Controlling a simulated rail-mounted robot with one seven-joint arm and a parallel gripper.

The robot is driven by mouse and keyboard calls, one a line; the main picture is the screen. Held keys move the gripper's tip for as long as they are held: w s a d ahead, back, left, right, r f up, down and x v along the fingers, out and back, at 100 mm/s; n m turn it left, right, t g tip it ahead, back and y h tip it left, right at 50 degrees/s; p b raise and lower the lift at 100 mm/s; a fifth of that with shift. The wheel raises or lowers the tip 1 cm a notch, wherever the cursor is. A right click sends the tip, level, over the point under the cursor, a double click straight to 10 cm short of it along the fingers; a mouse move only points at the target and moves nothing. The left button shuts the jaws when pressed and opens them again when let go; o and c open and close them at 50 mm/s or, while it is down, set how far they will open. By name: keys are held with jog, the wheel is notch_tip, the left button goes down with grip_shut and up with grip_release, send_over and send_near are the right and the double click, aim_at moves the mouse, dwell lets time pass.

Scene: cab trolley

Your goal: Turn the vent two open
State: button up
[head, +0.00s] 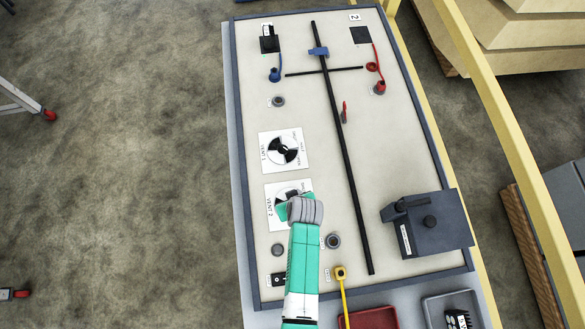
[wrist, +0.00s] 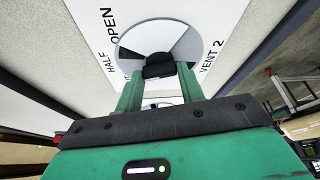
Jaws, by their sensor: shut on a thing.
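The vent two plate (head: 273,221) is a white square on the panel, below the vent one plate (head: 270,157). In the wrist view the vent two plate (wrist: 205,20) shows the labels OPEN, HALF and VENT 2 around a round grey, white and dark dial (wrist: 186,48). My gripper (head: 290,203) is over vent two and hides much of its dial in the head view. In the wrist view its two green fingers (wrist: 158,75) are shut on the dark knob (wrist: 158,66) at the dial's middle. The fingers cover part of the dial and lower labels.
A dark grey box (head: 428,228) stands on the panel to the right. A long black bar (head: 345,160) runs down the panel's middle. A yellow plug and cable (head: 340,273), a red tray (head: 370,319) and a grey tray (head: 433,309) lie near the bottom.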

jog(key=m+h, duration=0.1)
jog(key=m, duration=0.1)
jog(key=m+h+p, duration=0.1)
jog(key=m, duration=0.2)
jog(key=shift+a+r+p, duration=0.1)
jog(key=shift+a+p, duration=0.1)
jog(key=shift+p, duration=0.1)
jog(key=m+h, duration=0.1)
jog(key=m, duration=0.2)
jog(key=m+h+b, duration=0.1)
jog(key=m, duration=0.2)
jog(key=shift+a, duration=0.15)
jog(key=shift+m+g, duration=0.3)
jog(key=shift+m, duration=0.2)
jog(key=o, duration=1)
jog(key=shift+s, duration=0.1)
jog(key=p+v, duration=0.1)
jog(key=v, duration=0.6)
jog(key=shift+a+r, duration=0.2)
jog(key=shift+r, duration=0.1)
jog(key=shift+s, duration=0.1)
